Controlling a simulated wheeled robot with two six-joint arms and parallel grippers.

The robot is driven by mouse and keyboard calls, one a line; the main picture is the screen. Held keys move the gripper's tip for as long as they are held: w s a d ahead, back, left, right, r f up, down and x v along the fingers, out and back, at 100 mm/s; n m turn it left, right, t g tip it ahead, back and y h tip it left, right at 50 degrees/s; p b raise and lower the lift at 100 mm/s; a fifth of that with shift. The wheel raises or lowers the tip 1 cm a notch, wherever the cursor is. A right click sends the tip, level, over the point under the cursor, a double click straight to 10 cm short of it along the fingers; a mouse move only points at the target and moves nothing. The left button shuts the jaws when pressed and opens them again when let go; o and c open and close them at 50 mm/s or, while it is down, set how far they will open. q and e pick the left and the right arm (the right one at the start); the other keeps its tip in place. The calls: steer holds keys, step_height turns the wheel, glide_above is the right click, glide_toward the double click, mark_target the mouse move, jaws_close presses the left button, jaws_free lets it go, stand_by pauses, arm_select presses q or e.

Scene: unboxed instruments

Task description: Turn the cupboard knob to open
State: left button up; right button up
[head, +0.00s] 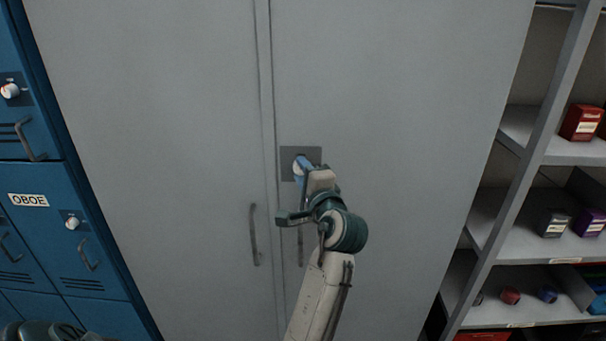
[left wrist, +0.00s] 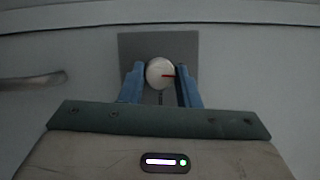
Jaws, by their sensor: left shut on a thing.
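The grey cupboard (head: 400,90) has two tall doors, both shut, with a seam between them. Its round white knob (left wrist: 154,74) sits on a dark square plate (head: 312,154) on the right door, beside the seam. In the head view the gripper hides most of the knob. My right gripper is not seen.
Two vertical handles hang below the plate; the left one (head: 254,235) is clear, the right one is partly behind my arm. Blue lockers (head: 80,265) with an OBOE label (head: 28,200) stand at left. Open shelves (head: 520,245) with small boxes stand at right.

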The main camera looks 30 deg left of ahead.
arm_select(q)
steer(key=shift+n, duration=0.5)
stand_by(0.3)
steer(key=o, duration=1)
steer(key=shift+c, duration=0.2)
